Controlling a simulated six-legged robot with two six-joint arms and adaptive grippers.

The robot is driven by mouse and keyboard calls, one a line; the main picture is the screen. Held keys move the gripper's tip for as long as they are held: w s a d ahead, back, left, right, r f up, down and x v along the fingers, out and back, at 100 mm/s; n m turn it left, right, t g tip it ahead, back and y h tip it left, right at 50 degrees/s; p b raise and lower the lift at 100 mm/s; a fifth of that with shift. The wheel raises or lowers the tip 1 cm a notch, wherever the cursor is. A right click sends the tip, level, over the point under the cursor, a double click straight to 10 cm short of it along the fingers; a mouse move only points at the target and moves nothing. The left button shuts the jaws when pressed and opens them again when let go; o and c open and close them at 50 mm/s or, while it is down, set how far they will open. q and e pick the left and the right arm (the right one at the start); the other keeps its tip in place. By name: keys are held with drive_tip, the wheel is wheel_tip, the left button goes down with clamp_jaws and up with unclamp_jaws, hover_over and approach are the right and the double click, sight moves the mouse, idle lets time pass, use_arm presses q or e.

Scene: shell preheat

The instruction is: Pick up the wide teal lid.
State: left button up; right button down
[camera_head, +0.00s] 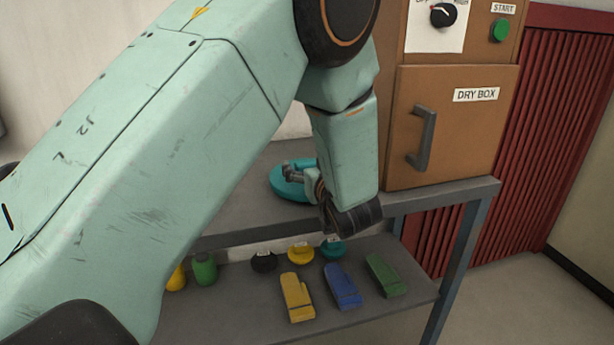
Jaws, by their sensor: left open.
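The wide teal lid (279,186) lies on the upper grey tabletop, left of the dry box. Its right part is hidden behind my left arm. My left gripper (296,172) is open, with its fingers over the lid. I cannot tell whether they touch it. A smaller teal piece (334,250) sits on the lower shelf. My right gripper is not in view.
The brown dry box (455,130) with a dark handle stands on the table (440,194). The lower shelf (240,317) holds yellow, blue and green mitt-like items, a black and a yellow lid-like piece, and small yellow and green containers. A red corrugated panel stands at right.

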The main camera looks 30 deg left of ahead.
use_arm(q)
drive_tip(key=shift+w+a+f, duration=0.2)
drive_tip(key=shift+w+a, duration=0.05)
drive_tip(key=shift+a, duration=0.15)
drive_tip(key=shift+d+r, duration=0.1)
drive_tip(key=shift+d, duration=0.1)
drive_tip(key=shift+c, duration=0.6)
drive_tip(key=shift+a, duration=0.1)
drive_tip(key=c, duration=1.2)
